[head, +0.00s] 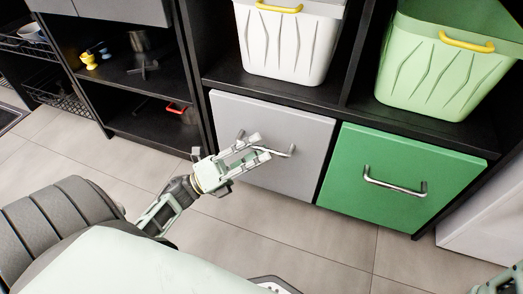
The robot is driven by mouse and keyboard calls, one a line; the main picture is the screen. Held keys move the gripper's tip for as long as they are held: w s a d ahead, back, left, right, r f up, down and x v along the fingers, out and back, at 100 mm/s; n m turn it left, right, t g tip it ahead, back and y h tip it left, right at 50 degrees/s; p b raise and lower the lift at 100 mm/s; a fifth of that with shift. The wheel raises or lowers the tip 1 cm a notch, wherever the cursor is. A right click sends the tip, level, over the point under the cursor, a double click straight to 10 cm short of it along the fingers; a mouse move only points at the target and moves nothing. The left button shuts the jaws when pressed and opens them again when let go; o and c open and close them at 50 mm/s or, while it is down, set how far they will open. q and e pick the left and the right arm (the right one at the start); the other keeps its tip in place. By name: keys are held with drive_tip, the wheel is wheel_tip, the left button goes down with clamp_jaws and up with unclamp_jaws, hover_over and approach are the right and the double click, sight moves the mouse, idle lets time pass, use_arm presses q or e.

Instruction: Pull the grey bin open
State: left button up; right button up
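The grey bin (265,180) is a flat grey front in the dark cabinet, beside a green front, and looks closed. Its metal bar handle (289,152) is partly hidden behind my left gripper (262,147). My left gripper is in front of the bin at the handle's left part, with its two fingers apart. I cannot tell whether the fingers touch the handle or go around it. Only a small part of my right gripper or arm (503,284) shows at the bottom right corner; its fingers cannot be made out.
The green bin (400,205) with its own handle is to the right. A white tub (288,45) and a light green tub (445,75) stand on the shelf above. Open shelves with small items are at left. The tiled floor (290,235) in front is clear.

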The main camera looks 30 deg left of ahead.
use_arm(q)
drive_tip(key=shift+w+d+r, duration=0.25)
drive_tip(key=shift+w+d, duration=0.15)
drive_tip(key=shift+w, duration=0.15)
clamp_jaws()
